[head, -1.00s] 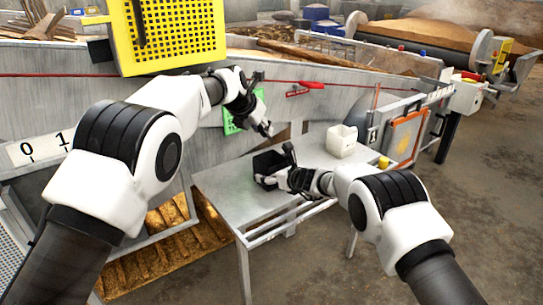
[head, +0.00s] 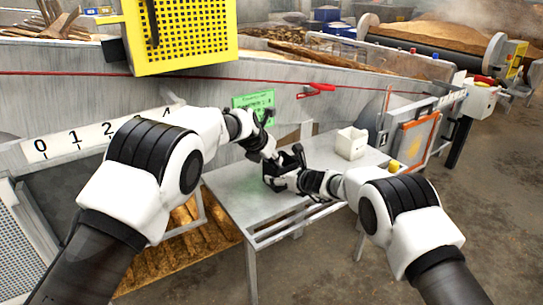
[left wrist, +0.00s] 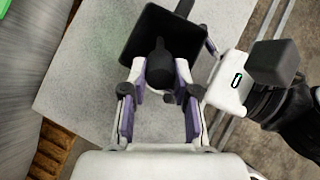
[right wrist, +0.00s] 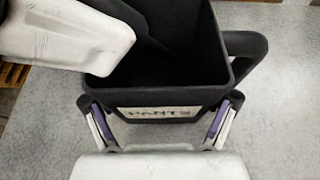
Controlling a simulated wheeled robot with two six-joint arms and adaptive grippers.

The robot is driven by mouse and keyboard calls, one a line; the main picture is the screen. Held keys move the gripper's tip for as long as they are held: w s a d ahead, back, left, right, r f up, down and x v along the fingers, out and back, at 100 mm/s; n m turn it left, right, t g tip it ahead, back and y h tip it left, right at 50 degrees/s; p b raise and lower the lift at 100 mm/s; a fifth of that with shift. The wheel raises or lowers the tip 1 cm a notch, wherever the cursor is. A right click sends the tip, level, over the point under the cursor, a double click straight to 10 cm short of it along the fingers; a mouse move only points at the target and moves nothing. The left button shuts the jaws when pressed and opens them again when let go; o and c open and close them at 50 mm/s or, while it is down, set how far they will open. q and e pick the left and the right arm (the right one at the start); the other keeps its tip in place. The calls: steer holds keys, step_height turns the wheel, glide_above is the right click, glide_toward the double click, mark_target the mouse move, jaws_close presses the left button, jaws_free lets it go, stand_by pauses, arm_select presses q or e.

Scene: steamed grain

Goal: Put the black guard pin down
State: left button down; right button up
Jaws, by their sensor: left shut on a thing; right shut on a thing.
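The black guard pin (left wrist: 160,58) is between my left gripper's fingers (left wrist: 161,75), shut on it. In the right wrist view the dark pin (right wrist: 142,28) reaches over the open mouth of a black bin (right wrist: 195,97), inside its rim as seen from there. The bin also shows behind the pin in the left wrist view (left wrist: 140,40). My right gripper (right wrist: 160,120) is shut on the bin's labelled front wall. In the head view the two grippers meet over the grey table, and the bin is partly hidden by them. Whether the pin touches the bin's floor is hidden.
The grey metal table (head: 232,192) has bare room left of the bin. A white container (head: 350,145) stands behind on the right, with a small yellow object (head: 394,166) near it. A green sign (head: 254,103) hangs on the machine wall behind.

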arm_select(q)
steer(key=shift+f, duration=0.2)
steer(key=c, duration=0.9)
jaws_free()
steer(key=shift+r, duration=0.35)
steer(key=v, duration=1.2)
steer(key=shift+r, duration=0.25)
arm_select(e)
steer(key=o, duration=1)
